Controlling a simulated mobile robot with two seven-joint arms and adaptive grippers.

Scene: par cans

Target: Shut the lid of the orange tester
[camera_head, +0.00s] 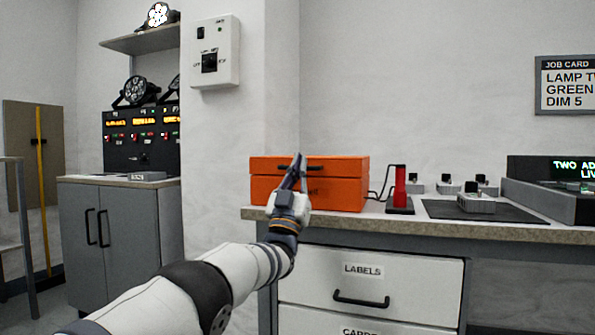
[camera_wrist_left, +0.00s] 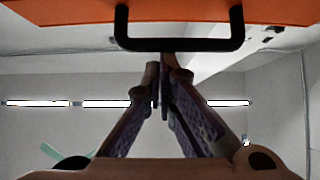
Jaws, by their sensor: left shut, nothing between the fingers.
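The orange tester (camera_head: 340,195) stands on the left end of the grey bench. Its lid (camera_head: 345,165) looks level, down over the body, with a dark seam between them. I cannot tell whether a small gap is left. The lid has a black handle on its front, which shows large in the left wrist view (camera_wrist_left: 180,45) under an orange face (camera_wrist_left: 60,12). My left gripper (camera_head: 298,162) is shut and empty, pointing up in front of the tester. Its fingertips (camera_wrist_left: 162,75) are close to the handle; contact is unclear. My right gripper is not in view.
A red device (camera_head: 400,187) on a black base stands right of the tester, with a cable between. Further right are a dark mat (camera_head: 450,210), small knobbed boxes and a console (camera_head: 550,195). A switch box (camera_head: 214,52) hangs on the wall pillar at left.

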